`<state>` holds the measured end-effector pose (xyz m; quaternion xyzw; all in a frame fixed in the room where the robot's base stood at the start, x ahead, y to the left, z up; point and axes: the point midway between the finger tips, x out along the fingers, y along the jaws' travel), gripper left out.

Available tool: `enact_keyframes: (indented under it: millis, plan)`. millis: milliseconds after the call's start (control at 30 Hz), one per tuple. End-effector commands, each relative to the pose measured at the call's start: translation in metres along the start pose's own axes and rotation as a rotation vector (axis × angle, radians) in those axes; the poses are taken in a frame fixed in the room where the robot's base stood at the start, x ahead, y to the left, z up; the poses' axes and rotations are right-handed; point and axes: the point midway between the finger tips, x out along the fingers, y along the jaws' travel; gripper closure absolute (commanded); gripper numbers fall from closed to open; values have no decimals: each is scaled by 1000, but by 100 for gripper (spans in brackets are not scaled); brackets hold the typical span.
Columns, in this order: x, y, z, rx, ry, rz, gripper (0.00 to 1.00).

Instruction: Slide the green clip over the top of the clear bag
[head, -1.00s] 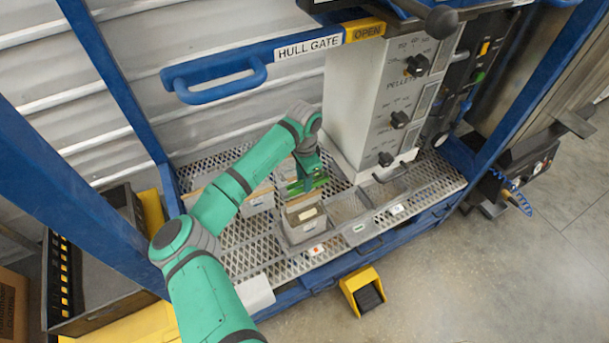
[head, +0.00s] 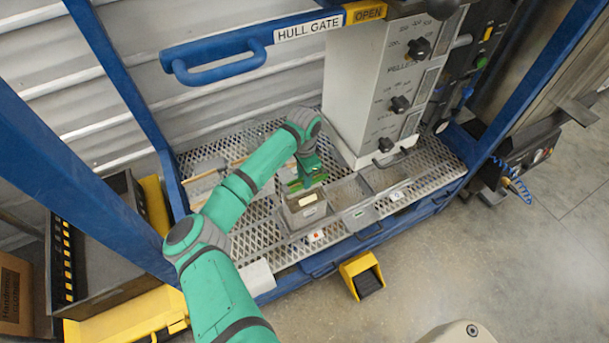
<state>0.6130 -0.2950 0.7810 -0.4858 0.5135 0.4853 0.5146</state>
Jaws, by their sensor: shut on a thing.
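My gripper (head: 306,182) is over the mesh deck, at the back edge of a small grey bin. It is shut on the green clip (head: 294,185), a narrow bright green bar that shows at the fingers. The clip is held roughly level above the deck, and my gripper hides part of it. I cannot make out the clear bag. Whether the clip touches anything is too small to tell.
The grey bin (head: 310,218) holds a pale block. Clear-looking compartments (head: 349,192) lie to its right, beside the white dispenser column (head: 368,90). The blue HULL GATE handle (head: 220,70) crosses above. A yellow pedal (head: 352,267) stands on the floor in front.

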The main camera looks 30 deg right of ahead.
Motion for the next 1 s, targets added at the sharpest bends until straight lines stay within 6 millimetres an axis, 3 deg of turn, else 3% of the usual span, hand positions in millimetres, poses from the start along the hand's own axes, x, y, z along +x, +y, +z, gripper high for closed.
enact_keyframes:
  millis: [867,900,967,1000]
  plan:
    - [1,1,2,0,0,1,96]
    - [1,1,2,0,0,1,67]
    - [0,1,2,0,0,1,53]
    - [1,1,2,0,0,1,53]
